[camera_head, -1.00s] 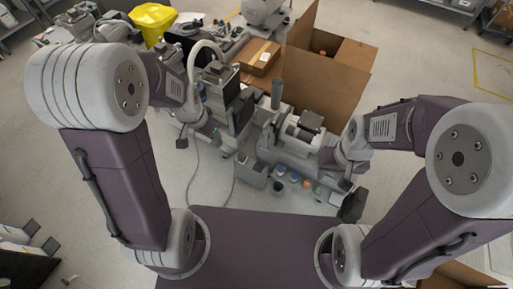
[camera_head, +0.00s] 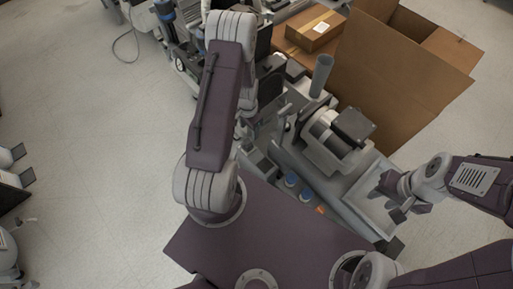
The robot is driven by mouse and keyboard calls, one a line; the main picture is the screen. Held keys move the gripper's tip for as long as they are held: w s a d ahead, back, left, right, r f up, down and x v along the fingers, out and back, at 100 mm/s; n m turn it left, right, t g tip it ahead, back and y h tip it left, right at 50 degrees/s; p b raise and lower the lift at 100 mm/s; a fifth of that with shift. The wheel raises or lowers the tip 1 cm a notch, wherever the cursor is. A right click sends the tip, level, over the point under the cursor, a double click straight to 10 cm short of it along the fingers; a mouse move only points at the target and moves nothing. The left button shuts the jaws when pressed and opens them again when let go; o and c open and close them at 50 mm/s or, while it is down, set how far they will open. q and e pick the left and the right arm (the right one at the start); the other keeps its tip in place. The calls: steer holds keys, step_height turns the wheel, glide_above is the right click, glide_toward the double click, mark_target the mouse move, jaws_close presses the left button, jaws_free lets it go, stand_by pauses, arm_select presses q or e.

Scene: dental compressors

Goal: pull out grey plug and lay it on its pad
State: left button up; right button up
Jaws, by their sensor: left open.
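The compressor unit (camera_head: 335,140) stands in the middle, with a white drum and a dark grey upright cylinder (camera_head: 321,76) beside it. I cannot pick out the grey plug for certain. Small coloured round spots lie in front of the unit, two blue (camera_head: 291,180) and one orange (camera_head: 320,210); I cannot tell which pad is the plug's. My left gripper (camera_head: 243,130) is open at the unit's left side, partly hidden by my own arm. My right gripper (camera_head: 393,200) is above the pale tray at the unit's right end; its jaw opening is unclear.
A large open cardboard box (camera_head: 395,75) stands behind the unit. A closed carton (camera_head: 314,28) lies to its left. A grey bin (camera_head: 258,163) sits in front of the unit on the left. Clear floor (camera_head: 100,140) lies to the left.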

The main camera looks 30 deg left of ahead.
mark_target(247, 141)
arm_select(q)
steer(key=shift+s+a+f+b, duration=0.15)
steer(key=shift+s+f+b, duration=0.15)
steer(key=shift+f, duration=0.35)
steer(key=shift+s+a+f+b, duration=0.15)
steer(key=shift+s+f+b, duration=0.1)
steer(key=shift+f, duration=0.35)
steer(key=shift+r, duration=0.1)
arm_select(e)
steer(key=shift+s+f, duration=0.1)
steer(key=shift+f, duration=0.75)
arm_select(q)
step_height(247, 141, down, 8)
steer(key=b, duration=0.6)
steer(key=shift+f+b, duration=0.2)
steer(key=shift+b, duration=0.15)
steer(key=shift+f, duration=0.35)
arm_select(e)
step_height(247, 141, down, 7)
steer(key=shift+f, duration=0.15)
arm_select(q)
steer(key=shift+r+p, duration=0.1)
steer(key=shift+p, duration=0.25)
arm_select(e)
steer(key=shift+r, duration=0.45)
